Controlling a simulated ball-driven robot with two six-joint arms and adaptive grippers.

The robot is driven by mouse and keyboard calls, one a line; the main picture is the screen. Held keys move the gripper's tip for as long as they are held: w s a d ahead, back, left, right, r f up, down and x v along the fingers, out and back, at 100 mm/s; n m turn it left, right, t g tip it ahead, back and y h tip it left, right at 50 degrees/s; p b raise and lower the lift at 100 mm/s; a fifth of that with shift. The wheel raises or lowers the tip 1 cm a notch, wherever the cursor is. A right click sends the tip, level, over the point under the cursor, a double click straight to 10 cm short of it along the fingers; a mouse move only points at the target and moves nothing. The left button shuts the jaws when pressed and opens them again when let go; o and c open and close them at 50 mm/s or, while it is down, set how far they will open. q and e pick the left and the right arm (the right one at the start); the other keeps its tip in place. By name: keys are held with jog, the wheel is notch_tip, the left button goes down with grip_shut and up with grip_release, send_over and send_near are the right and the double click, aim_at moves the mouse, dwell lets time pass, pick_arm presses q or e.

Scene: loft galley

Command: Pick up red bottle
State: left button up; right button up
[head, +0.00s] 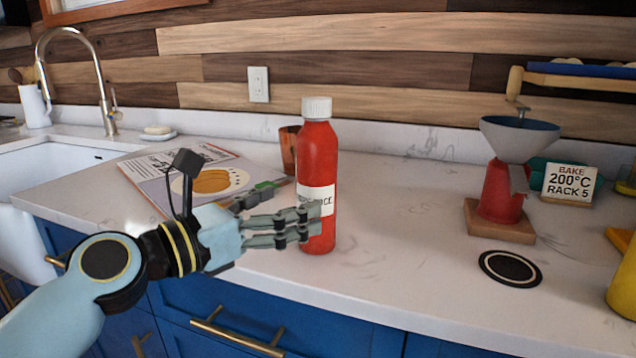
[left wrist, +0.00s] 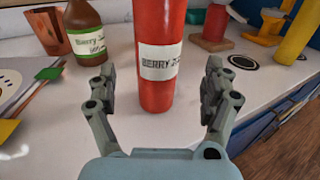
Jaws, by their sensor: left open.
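The red bottle (head: 317,160) stands upright on the white counter, with a white cap and a white label. My left gripper (head: 308,222) reaches it from the left at label height and covers part of the label. In the left wrist view the red bottle (left wrist: 158,75) stands between the two open fingers (left wrist: 160,90) of the left gripper, with a gap on each side. The label there begins with "BERRY". My right gripper is in neither view.
A brown bottle (left wrist: 84,30) and a copper cup (left wrist: 47,30) stand behind on the left. A magazine (head: 160,170) lies left of the bottle. A red grinder (head: 500,190) and a black round coaster (head: 510,267) are at the right. Counter between them is clear.

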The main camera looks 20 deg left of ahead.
aim_at(302, 198)
pick_arm(q)
jog(key=x, duration=0.6)
jog(key=shift+w, duration=0.45)
jog(key=c, duration=1.7)
